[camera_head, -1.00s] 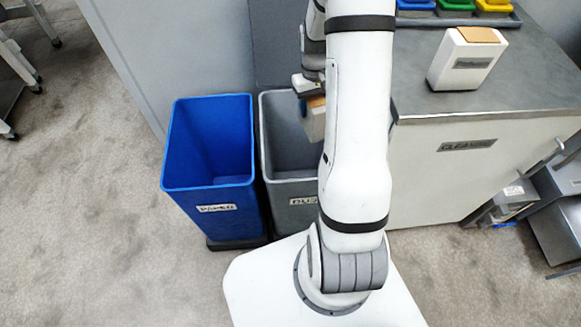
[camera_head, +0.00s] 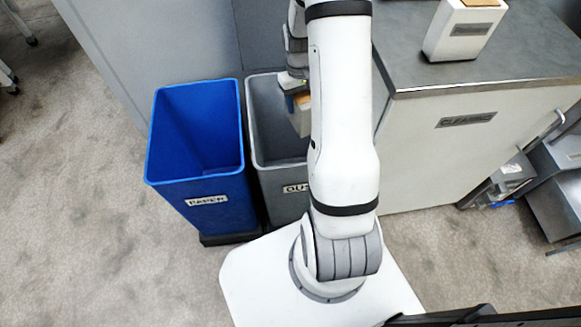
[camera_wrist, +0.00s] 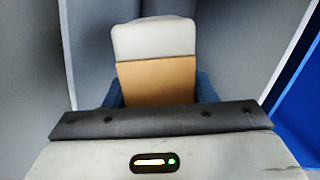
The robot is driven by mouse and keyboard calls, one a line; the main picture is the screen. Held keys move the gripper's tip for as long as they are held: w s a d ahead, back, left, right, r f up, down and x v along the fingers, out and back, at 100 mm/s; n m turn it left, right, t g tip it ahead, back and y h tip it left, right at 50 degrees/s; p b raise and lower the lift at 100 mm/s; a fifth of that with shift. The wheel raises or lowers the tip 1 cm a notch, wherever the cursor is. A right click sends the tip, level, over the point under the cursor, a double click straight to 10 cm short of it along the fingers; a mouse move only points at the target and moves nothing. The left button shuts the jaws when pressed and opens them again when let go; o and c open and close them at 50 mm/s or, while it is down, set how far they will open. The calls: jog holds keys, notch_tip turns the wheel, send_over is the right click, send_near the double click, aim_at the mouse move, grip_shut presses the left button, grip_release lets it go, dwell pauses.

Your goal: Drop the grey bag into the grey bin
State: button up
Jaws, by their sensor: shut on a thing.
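The grey bag (camera_head: 301,117) is a small pale block with a tan label in the head view. It also shows in the wrist view (camera_wrist: 153,38), with its tan part between the fingers. My gripper (camera_head: 294,86) is shut on it, and the fingers show at both sides of the bag in the wrist view (camera_wrist: 160,92). The grey bin (camera_head: 282,190) stands open on the floor. The bag overlaps the bin's mouth in the head view, and grey walls surround it in the wrist view. My arm hides the bin's right side. The bag's exact height is unclear.
A blue bin (camera_head: 208,205) labelled PAPER stands close at the left of the grey bin. A counter (camera_head: 440,150) rises at the right, with a white box (camera_head: 463,30) on it. Carpet floor is free at the left.

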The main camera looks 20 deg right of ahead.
jog(key=shift+r, duration=0.1)
jog(key=o, duration=1.5)
jog(key=shift+c, duration=0.2)
jog(key=r, duration=0.5)
jog(key=w+r+p, duration=0.1)
jog(key=r, duration=0.1)
jog(key=shift+r, duration=0.35)
